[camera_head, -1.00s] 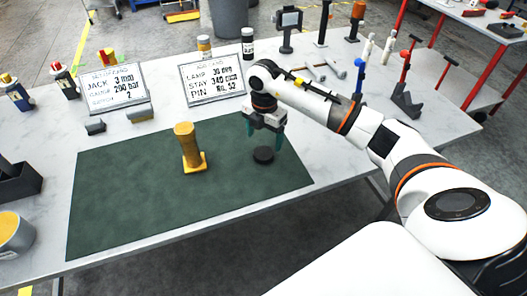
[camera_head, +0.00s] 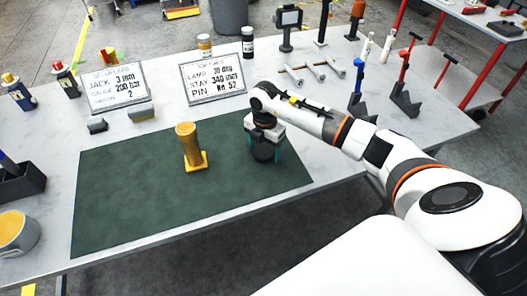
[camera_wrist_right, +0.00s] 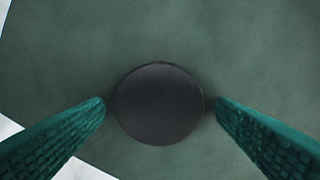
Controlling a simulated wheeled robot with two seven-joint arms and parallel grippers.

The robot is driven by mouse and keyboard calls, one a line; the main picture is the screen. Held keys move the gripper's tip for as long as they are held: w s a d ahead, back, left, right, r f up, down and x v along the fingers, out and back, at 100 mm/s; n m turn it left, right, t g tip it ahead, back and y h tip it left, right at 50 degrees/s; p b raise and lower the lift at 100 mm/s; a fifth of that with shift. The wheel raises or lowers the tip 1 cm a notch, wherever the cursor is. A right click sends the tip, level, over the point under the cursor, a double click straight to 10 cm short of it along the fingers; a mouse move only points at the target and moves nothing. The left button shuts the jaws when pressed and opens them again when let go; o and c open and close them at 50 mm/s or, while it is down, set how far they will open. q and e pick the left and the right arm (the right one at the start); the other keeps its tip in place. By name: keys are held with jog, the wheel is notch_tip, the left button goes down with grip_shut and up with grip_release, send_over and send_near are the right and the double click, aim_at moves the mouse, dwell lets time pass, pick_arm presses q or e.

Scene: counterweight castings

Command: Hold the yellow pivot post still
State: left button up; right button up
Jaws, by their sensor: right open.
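The yellow pivot post (camera_head: 187,145) stands upright on its square yellow foot on the green mat (camera_head: 130,200), left of my right gripper and apart from it. My right gripper (camera_head: 264,155) points down over the right part of the mat. In the right wrist view its two green fingers (camera_wrist_right: 160,112) are open, one on each side of a dark round disc (camera_wrist_right: 160,103) lying on the mat. The fingers do not appear to press on the disc. In the head view the gripper mostly hides the disc. My left gripper is not in view.
Two sign boards (camera_head: 117,88) (camera_head: 212,78) stand behind the mat. Small bottles (camera_head: 248,43), metal stands (camera_head: 288,30) and hooked tools (camera_head: 405,98) line the back and right of the table. The mat's front is clear.

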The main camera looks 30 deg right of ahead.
aim_at(265, 151)
jog(key=shift+c, duration=0.2)
jog(key=c, duration=1)
notch_tip(265, 151, up, 10)
jog(key=shift+r+b, duration=0.1)
jog(key=shift+b, duration=0.85)
